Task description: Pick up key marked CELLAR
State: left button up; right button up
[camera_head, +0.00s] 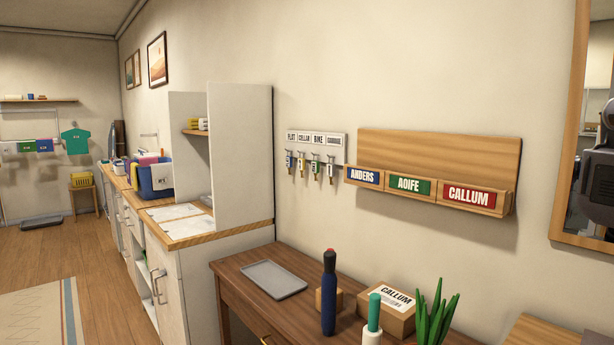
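A white key rack (317,145) hangs on the wall above the wooden cabinet. It has a row of small labels, and several keys hang on hooks below them. The second label from the left (304,141) seems to read CELLAR, though the letters are small. The key under it (302,166) hangs from its hook with a small coloured tag. Other keys hang close on either side, one to the left (290,162) and one to the right (316,169). Neither of my grippers is in view.
A wooden letter holder (440,150) marked ANDERS, AOIFE and CALLUM is right of the rack. On the cabinet (240,268) are a grey tray (273,279), a dark umbrella-like object (329,300), a CALLUM parcel (390,314) and a plant (437,318). A white partition (240,155) stands left.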

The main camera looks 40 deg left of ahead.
aim_at(301, 162)
jog(key=u, duration=1.2)
jog(key=j+z, duration=0.1)
jog(key=z, duration=0.3)
jog(key=i+j+z, duration=0.1)
jog(key=z, duration=0.25)
jog(key=j+z, duration=0.15)
jog(key=z, duration=0.25)
jog(key=i+j+z, duration=0.1)
jog(key=j+z, duration=0.45)
jog(key=j, duration=0.2)
jog(key=j+z, duration=0.25)
jog(key=j, duration=1.1)
jog(key=k+j, duration=0.1)
jog(key=j, duration=0.4)
jog(key=k+j+z, duration=0.1)
jog(key=j, duration=0.45)
